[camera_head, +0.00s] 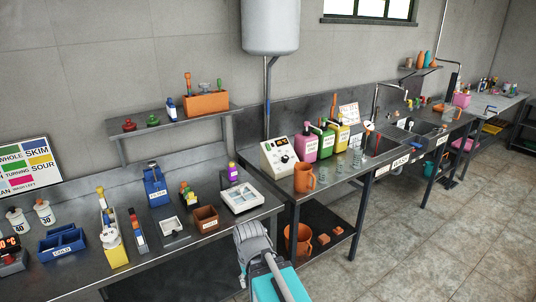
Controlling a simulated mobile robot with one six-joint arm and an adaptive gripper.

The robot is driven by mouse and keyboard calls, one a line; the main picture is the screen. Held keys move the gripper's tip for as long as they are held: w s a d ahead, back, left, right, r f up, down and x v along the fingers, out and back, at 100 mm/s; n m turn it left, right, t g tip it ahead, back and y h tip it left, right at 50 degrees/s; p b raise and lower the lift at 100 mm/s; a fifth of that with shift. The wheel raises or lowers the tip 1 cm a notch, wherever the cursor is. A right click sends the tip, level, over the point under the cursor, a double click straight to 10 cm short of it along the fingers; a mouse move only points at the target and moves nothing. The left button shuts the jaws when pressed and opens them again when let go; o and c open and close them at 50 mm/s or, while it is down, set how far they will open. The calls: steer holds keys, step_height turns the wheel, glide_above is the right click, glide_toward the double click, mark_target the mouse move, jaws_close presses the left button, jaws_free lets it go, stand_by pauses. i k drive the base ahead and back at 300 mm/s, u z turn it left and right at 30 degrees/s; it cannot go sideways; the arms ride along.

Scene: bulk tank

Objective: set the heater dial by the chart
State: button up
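A pale control box (279,155) stands on the metal bench, below the white wall tank (270,26). Its sloped front has a small dark display and a round dial (285,159); the dial's setting is too small to read. A small white card (348,114) with faint coloured print stands behind the pump bottles, and its text is not legible. A larger colour chart (27,168) at the far left reads WHOLE, SKIM, TURNING and SOUR. My grey and teal arm parts show at the bottom centre, well short of the box. I see no gripper fingers.
An orange jug (304,177) stands just in front of the control box. Pink, green and yellow pump bottles (326,140) stand right of it, with a wire rack (349,160) nearby. The floor (430,240) at right is clear.

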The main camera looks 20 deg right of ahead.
mark_target(285, 159)
steer(key=i, duration=0.85)
steer(key=z, duration=0.25)
